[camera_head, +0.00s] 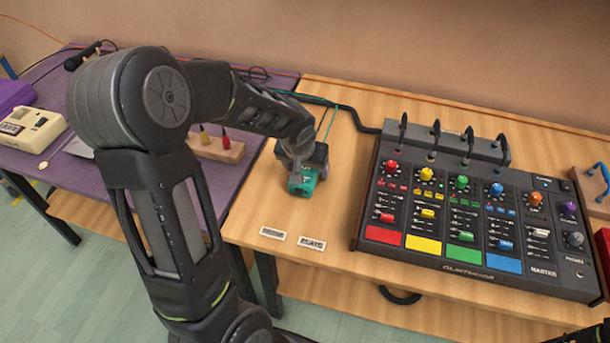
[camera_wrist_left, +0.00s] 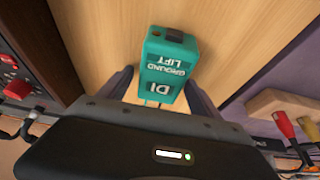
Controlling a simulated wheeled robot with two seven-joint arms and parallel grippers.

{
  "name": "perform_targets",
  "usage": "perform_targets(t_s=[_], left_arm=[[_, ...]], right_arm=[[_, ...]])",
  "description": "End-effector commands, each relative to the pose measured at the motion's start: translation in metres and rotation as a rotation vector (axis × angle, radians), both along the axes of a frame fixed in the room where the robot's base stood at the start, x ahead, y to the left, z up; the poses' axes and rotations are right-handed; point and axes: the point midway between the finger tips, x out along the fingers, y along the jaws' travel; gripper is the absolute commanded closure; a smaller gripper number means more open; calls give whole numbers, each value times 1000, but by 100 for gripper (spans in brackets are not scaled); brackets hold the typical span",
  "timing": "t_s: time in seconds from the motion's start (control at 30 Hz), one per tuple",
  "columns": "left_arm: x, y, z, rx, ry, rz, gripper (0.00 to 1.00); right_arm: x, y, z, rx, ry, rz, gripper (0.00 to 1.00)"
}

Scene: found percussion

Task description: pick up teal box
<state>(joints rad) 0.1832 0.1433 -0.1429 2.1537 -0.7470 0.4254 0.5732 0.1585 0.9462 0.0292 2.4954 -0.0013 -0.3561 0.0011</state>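The teal box (camera_head: 303,183) is on the wooden table, left of the mixer, partly hidden by my left gripper (camera_head: 300,170), which comes down over it from above. In the left wrist view the teal box (camera_wrist_left: 166,70) shows white lettering, "DI" and "GROUND LIFT", and a dark part on its end. The fingers of my left gripper (camera_wrist_left: 160,78) stand on either side of the box. A narrow gap shows at the left finger; the right finger is very close to the box, and contact is not clear.
A large mixer (camera_head: 470,258) with coloured knobs stands to the right. A wooden block with coloured plugs (camera_head: 216,149) sits left on the purple table. A black cable runs behind.

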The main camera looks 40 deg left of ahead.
Motion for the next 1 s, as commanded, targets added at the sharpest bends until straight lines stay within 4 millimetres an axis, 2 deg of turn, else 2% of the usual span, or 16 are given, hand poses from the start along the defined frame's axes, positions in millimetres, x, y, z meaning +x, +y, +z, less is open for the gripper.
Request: perform_targets(t_s=[0.07, 0.87, 1.0], left_arm=[[0, 0, 0, 0, 0, 0, 34], [0, 0, 0, 0, 0, 0, 100], [0, 0, 1, 0, -1, 0, 100]], right_arm=[[0, 0, 0, 0, 0, 0, 100], [0, 0, 0, 0, 0, 0, 100], [0, 0, 0, 0, 0, 0, 100]])
